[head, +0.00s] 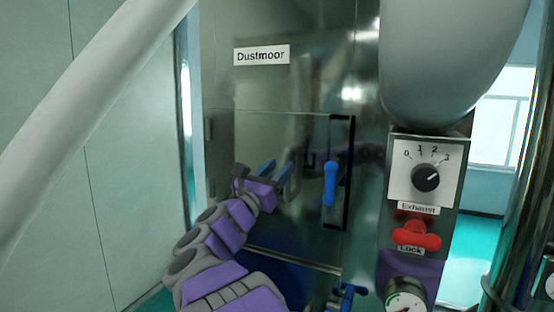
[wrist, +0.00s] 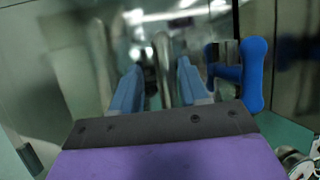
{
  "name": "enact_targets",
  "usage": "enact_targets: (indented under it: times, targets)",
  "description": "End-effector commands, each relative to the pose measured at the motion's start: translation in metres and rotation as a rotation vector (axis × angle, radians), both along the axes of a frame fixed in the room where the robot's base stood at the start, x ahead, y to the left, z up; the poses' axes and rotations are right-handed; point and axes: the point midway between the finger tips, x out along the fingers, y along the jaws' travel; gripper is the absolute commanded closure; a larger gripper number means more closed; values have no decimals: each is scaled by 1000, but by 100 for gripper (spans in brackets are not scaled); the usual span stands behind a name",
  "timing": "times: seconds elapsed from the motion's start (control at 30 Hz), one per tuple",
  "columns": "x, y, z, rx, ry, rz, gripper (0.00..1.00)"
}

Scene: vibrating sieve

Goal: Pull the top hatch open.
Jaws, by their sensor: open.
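The top hatch (head: 265,135) is a shiny metal panel below the "Dustmoor" label, and it looks shut. Its upright blue handle (head: 330,183) stands at the right side, beside a black strip. My gripper (head: 276,171) is open and empty in front of the hatch, to the left of the handle. In the wrist view, my two blue fingers (wrist: 158,88) are spread apart. The blue handle (wrist: 255,75) is to the right of both fingers, outside the gap. I cannot tell how far the fingertips are from the panel.
A control box at the right carries a black dial (head: 426,177), a red lock knob (head: 417,236) and a gauge (head: 405,306). A second blue handle (head: 347,297) shows lower down. A large pale pipe (head: 85,105) crosses the upper left, and a grey rounded body (head: 452,60) hangs at upper right.

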Motion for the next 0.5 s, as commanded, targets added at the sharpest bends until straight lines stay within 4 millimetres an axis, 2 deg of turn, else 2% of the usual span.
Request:
enact_targets:
  times: [0.03,0.13,0.5]
  targets:
    - [7,-7,4,2,1,-6,56]
    - [14,-12,7,3,2,-4,56]
    - [19,1,6,-6,1,-1,56]
